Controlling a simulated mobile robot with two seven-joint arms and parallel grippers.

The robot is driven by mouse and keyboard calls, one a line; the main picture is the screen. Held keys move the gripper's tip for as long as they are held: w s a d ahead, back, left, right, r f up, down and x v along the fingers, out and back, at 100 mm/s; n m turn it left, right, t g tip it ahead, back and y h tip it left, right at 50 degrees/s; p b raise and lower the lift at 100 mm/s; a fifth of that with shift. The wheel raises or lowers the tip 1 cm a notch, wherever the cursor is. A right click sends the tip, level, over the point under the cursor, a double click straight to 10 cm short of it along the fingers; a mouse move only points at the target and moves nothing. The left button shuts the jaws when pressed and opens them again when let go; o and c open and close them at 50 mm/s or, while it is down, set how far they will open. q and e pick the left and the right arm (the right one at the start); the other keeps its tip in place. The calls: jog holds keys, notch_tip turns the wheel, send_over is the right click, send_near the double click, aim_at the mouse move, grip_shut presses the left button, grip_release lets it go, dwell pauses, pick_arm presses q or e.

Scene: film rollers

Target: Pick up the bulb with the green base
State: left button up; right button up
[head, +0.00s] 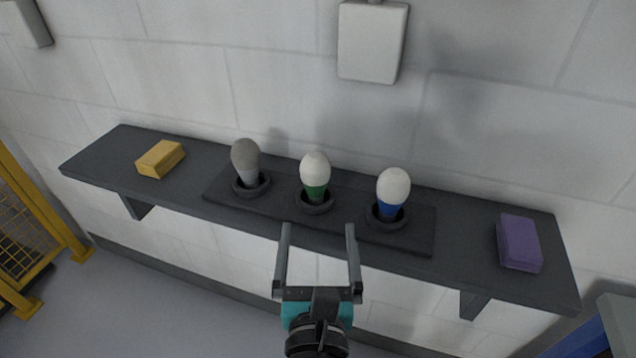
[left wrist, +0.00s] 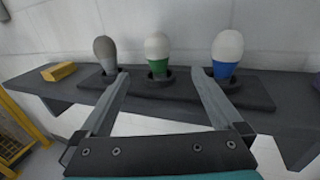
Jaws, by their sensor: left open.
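The bulb with the green base (head: 315,175) stands upright in the middle round holder of a dark tray on the wall shelf. It has a white top, and in the left wrist view the bulb (left wrist: 157,54) shows between my finger tips, beyond them. My left gripper (head: 318,228) is open and empty, in front of the shelf edge, apart from the bulb and pointing toward it. My right gripper is not in view.
A grey bulb (head: 246,161) stands in the left holder and a blue-based bulb (head: 392,194) in the right one. A yellow block (head: 160,158) and a purple block (head: 519,243) lie near the ends of the dark shelf (head: 465,262). The wall is close behind.

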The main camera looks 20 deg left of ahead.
aim_at(315, 180)
pick_arm(q)
jog(key=x, duration=1)
jog(key=shift+a+b+x, duration=0.15)
jog(key=shift+b+x, duration=0.2)
jog(key=shift+x, duration=0.95)
jog(key=shift+a+b+x, duration=0.15)
jog(key=shift+b+x, duration=0.15)
jog(key=shift+x, duration=1.05)
jog(key=shift+s+f, duration=0.15)
jog(key=c, duration=1.5)
